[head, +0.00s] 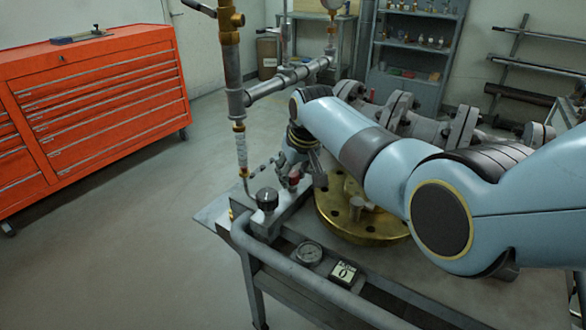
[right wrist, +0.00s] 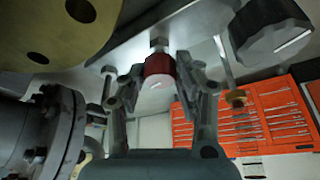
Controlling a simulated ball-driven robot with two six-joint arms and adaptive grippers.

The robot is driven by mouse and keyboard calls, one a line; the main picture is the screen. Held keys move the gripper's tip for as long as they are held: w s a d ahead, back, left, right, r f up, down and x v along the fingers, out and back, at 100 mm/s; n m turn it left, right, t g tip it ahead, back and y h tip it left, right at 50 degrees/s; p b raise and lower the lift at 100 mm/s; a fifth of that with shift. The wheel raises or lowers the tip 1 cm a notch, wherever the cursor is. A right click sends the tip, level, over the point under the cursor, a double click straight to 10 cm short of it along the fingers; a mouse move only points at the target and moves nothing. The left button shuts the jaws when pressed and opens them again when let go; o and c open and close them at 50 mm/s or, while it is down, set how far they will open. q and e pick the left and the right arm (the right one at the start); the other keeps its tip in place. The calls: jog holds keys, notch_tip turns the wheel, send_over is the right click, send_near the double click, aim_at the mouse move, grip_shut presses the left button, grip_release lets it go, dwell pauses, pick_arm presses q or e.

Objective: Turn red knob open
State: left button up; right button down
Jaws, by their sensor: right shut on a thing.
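The red knob (right wrist: 159,69) sits on a short metal stem between the two fingers of my right gripper (right wrist: 158,80) in the right wrist view. The fingers are shut on it from both sides. In the head view a small part of the red knob (head: 294,178) shows beside my right gripper (head: 303,178), on the metal block at the bench's left end. My right arm covers much of the area behind it. My left gripper is not in view.
A black knob (head: 267,199) stands close left of the red knob. A brass flange (head: 335,222) lies to its right. A vertical pipe (head: 233,75) rises behind. An orange tool chest (head: 95,110) stands left.

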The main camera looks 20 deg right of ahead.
jog(key=shift+d+n+y, duration=0.1)
jog(key=shift+n+y, duration=0.3)
jog(key=shift+n, duration=0.5)
jog(key=shift+w+n+y, duration=0.1)
jog(key=shift+n+y, duration=0.3)
jog(key=shift+n, duration=0.5)
jog(key=shift+f+n+g+y, duration=0.1)
jog(key=shift+n+g+y, duration=0.3)
jog(key=shift+n, duration=0.5)
jog(key=shift+d+n+b, duration=0.1)
jog(key=shift+n+b, duration=0.5)
jog(key=shift+n, duration=0.3)
jog(key=shift+f+n+g+y+b, duration=0.15)
jog(key=shift+n+g+y+b, duration=0.3)
jog(key=shift+n+b, duration=0.4)
jog(key=n+b, duration=0.2)
jog(key=n+g+b, duration=0.1)
jog(key=n+b, duration=0.1)
jog(key=shift+w+g+y, duration=0.1)
jog(key=shift+g+y, duration=0.15)
jog(key=shift+y, duration=0.1)
jog(key=shift+r+n+g+b, duration=0.2)
jog(key=shift+n+g+b, duration=0.2)
jog(key=shift+n+b, duration=0.85)
